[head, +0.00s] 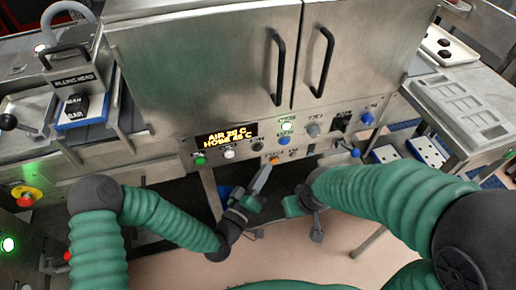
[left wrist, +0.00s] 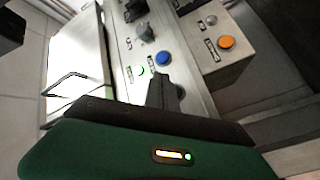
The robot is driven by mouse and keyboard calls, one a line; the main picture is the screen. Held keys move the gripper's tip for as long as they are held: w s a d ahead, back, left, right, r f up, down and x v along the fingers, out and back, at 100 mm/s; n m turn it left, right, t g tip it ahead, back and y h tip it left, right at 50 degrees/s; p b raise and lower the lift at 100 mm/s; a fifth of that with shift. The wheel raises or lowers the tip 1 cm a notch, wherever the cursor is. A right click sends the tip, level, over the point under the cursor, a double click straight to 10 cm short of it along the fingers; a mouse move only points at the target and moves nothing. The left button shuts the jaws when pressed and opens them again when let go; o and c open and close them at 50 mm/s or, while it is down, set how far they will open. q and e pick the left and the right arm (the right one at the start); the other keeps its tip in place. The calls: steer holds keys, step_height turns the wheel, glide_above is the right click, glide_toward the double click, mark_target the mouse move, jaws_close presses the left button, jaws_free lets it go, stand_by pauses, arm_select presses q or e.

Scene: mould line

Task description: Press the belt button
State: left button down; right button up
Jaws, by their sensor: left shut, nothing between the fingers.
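The control panel (head: 240,142) below the cabinet doors carries several buttons and knobs. Their small labels are unreadable, so I cannot tell which is the belt button. An orange button (head: 275,160) sits low on the panel; it also shows in the left wrist view (left wrist: 227,42) on a box-like face. A blue button (head: 283,141) is above it, also in the left wrist view (left wrist: 163,59). My left gripper (head: 264,174) is shut and empty, its tip just below the orange button in the head view; contact cannot be told. My right gripper (head: 292,206) is below the panel, its fingers unclear.
Green (head: 200,160) and white (head: 229,154) buttons sit under the lit display (head: 226,136). A red button on yellow (head: 25,200) is at the far left. Two dark door handles (head: 278,68) stand out above. A steel table with a mould tray (head: 458,100) is at the right.

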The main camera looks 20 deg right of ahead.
mark_target(258, 148)
arm_select(q)
steer(key=shift+w+a, duration=0.1)
steer(key=shift+w, duration=2.1)
steer(key=shift+w+b, duration=0.3)
steer(key=shift+w, duration=0.1)
